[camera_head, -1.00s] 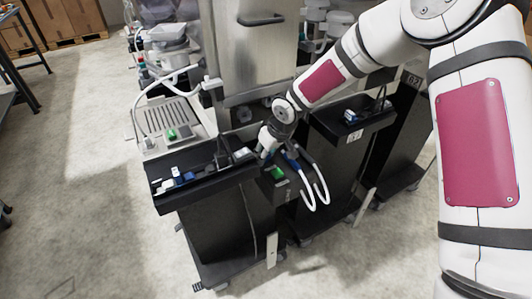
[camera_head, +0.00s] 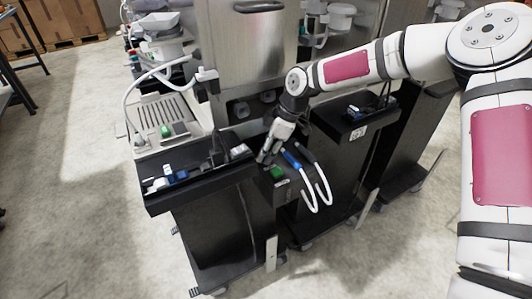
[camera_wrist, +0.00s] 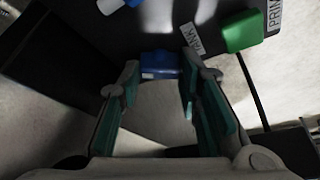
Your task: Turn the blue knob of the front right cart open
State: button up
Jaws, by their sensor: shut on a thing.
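The blue knob (camera_wrist: 160,62) sits on a black panel of the cart. In the wrist view it lies between my fingertips, and both teal-padded fingers touch or nearly touch its sides. My gripper (camera_wrist: 160,68) is shut on it. In the head view my gripper (camera_head: 266,158) reaches down to the black cart's front, just right of the left tray, and hides the knob. Whether the knob is turned cannot be told.
A green knob (camera_wrist: 243,32) beside a "TANK" label is right of the blue one. A blue-ended white hose (camera_head: 307,188) hangs close to my gripper. Black trays (camera_head: 205,178) with small items flank it. Open floor (camera_head: 90,220) lies at the left.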

jog(key=shift+n+g+b, duration=0.3)
jog(key=shift+n+b, duration=0.1)
jog(key=shift+n, duration=0.4)
jog(key=o, duration=1.1)
jog(key=shift+o, duration=0.2)
